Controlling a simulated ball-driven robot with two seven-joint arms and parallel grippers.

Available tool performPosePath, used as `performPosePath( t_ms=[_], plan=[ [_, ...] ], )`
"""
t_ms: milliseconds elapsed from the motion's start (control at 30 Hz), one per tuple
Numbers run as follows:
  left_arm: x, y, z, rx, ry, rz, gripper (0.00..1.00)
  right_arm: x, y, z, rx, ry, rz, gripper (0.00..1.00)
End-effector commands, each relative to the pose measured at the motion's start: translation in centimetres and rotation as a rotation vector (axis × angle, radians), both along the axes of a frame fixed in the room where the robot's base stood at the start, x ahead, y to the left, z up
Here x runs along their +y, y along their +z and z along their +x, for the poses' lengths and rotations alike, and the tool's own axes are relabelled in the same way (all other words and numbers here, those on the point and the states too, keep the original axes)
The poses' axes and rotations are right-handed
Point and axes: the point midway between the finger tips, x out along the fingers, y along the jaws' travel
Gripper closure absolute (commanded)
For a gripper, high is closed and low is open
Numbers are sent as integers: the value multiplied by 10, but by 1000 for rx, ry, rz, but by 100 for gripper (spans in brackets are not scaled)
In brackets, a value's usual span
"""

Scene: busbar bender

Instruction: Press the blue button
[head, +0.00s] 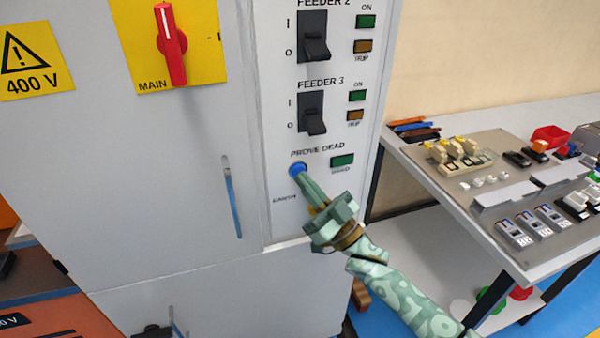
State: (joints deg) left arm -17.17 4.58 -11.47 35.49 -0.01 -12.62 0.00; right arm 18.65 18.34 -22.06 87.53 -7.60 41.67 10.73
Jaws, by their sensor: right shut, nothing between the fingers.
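The blue button (296,169) is a small round button on the grey cabinet's control panel, under the words PROVE DEAD. My right gripper (304,178) is shut and empty, with its fingertips at the lower right edge of the button. The fingers hide part of the button, and I cannot tell whether they touch it or whether it is pushed in. A dark green indicator (342,161) sits to the right of the button. My left gripper is not in view.
Feeder 3 switch (313,113) and Feeder 2 switch (314,38) are above the button. A red main switch (170,45) is at the upper left. A blue-edged door handle (232,198) is left of the panel. A workbench (520,262) with several parts stands at the right.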

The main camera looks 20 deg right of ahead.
Motion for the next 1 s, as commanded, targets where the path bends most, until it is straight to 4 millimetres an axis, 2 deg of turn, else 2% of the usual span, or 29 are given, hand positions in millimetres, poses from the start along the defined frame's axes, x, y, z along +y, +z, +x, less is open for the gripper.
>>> performPosePath(
  t_ms=[533,1000],
  plan=[
    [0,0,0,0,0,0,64,0,0,0,0,0,0,100],
    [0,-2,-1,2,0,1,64,0,1,9,0,0,0,100]
  ],
)
